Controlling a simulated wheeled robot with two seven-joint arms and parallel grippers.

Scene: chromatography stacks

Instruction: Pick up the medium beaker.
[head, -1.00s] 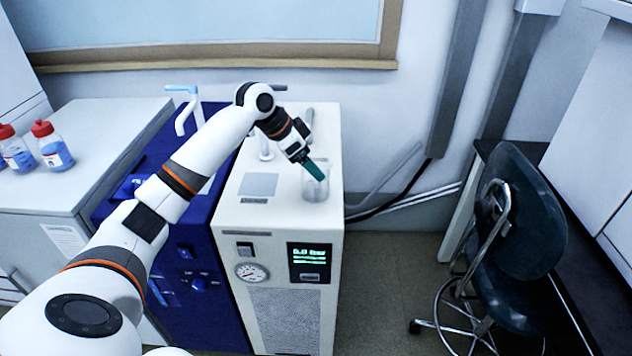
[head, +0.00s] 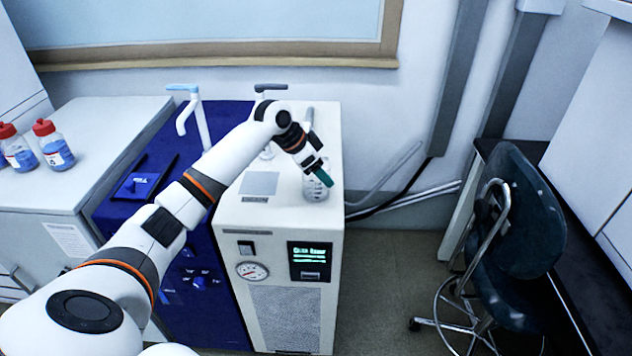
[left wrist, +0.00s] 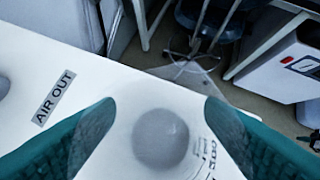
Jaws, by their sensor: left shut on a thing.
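The medium beaker (head: 313,194) is a clear glass beaker near the front right corner of the white machine's top. In the left wrist view it shows as a see-through beaker with dark graduation marks (left wrist: 211,152). My left gripper (head: 323,178) reaches it from above and behind. Its teal fingers, also in the left wrist view (left wrist: 160,112), lie on either side of the glass and are shut on it. The beaker appears upright. I cannot tell whether its base is clear of the top. My right gripper is not in view.
The white machine (head: 270,213) has a flat plate and taps on top. A blue machine (head: 200,310) stands to its left. Red-capped bottles (head: 53,147) stand on a grey bench at far left. A dark stool (head: 525,215) stands on the right; floor between is free.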

